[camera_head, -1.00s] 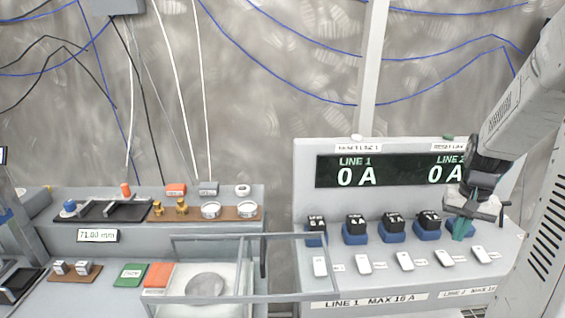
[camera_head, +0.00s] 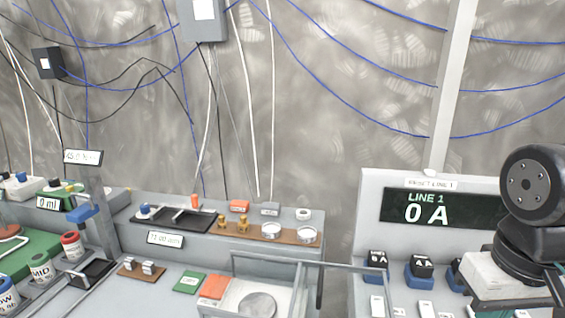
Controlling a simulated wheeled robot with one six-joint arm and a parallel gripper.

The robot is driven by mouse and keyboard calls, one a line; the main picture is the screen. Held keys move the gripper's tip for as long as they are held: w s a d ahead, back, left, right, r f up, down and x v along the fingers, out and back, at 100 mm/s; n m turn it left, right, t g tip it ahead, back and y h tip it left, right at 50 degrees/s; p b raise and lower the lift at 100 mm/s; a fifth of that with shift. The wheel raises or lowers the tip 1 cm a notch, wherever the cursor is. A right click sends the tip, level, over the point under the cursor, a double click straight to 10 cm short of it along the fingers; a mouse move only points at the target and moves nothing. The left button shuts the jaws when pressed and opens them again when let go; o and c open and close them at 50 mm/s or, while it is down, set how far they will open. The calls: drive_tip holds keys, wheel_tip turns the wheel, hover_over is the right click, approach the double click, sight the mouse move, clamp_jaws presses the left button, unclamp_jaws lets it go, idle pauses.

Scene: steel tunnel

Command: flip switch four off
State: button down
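The switch panel (camera_head: 372,205) is at the right, with a dark display reading LINE 1, 0 A. Black plugs in blue sockets (camera_head: 420,279) stand in a row on it. Below them, white switches (camera_head: 377,306) are partly cut off by the bottom edge. Only the left ones show; switch four cannot be made out, and my arm covers the right part of the panel. My arm's black joint (camera_head: 530,185) and a pale block beneath it are at the right edge. The fingertips cannot be made out, so whether the gripper is open or shut does not show.
A metal rail frame (camera_head: 310,264) stands left of the panel. A bench shelf holds a black tray (camera_head: 182,218), brass weights and white dishes (camera_head: 271,230). Green and orange blocks lie in front. Jars (camera_head: 72,246) are at the far left. A grey box hangs on the wall.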

drive_tip(key=shift+s+a+r+n+t, duration=0.1)
drive_tip(key=shift+a+r+n+t, duration=0.25)
drive_tip(key=shift+a, duration=0.3)
drive_tip(key=shift+d, duration=0.1)
